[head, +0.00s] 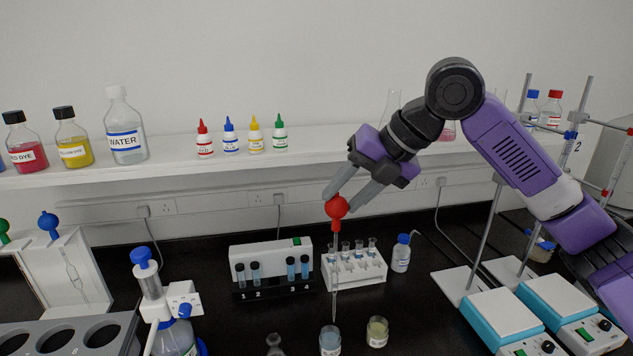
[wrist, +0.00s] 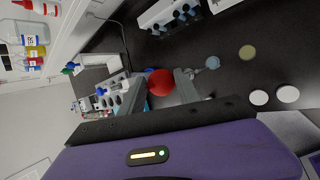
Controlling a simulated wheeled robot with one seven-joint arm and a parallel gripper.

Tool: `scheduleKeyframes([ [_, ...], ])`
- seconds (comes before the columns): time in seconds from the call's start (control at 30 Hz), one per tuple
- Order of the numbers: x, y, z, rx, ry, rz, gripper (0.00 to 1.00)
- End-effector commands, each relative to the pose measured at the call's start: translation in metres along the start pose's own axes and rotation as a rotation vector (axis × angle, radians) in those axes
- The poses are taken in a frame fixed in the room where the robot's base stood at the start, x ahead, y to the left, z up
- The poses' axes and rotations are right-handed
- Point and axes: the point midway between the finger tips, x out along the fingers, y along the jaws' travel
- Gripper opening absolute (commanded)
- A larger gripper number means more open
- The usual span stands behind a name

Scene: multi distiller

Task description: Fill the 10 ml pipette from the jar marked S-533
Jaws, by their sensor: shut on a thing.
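My gripper (head: 342,202) is shut on the red bulb (head: 336,207) of a glass pipette (head: 336,275), which hangs upright. The bulb also shows between the fingers in the wrist view (wrist: 160,82). The pipette's thin tip is close above a small open jar of pale blue liquid (head: 330,341); I cannot tell whether it is right over the mouth. A second open jar with yellowish liquid (head: 377,332) stands to its right. Both jars show in the wrist view, the blue one (wrist: 212,62) and the yellow one (wrist: 247,52). Their label marks are too small to read.
Behind the pipette stands a white rack of vials (head: 355,270), with a numbered tube block (head: 271,268) to its left. A bottle-top dispenser (head: 168,305) stands at left, hotplates (head: 505,315) at right. Two white discs (wrist: 258,97) lie near the jars.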

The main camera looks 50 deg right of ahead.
Motion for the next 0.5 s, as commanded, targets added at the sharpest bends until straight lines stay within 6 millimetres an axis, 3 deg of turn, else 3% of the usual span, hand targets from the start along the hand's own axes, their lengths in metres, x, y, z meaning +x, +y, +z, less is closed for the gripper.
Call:
scheduleKeyframes([
  [0.5, 0.021, -0.014, -0.007, 0.001, -0.001, 0.0, 0.26],
])
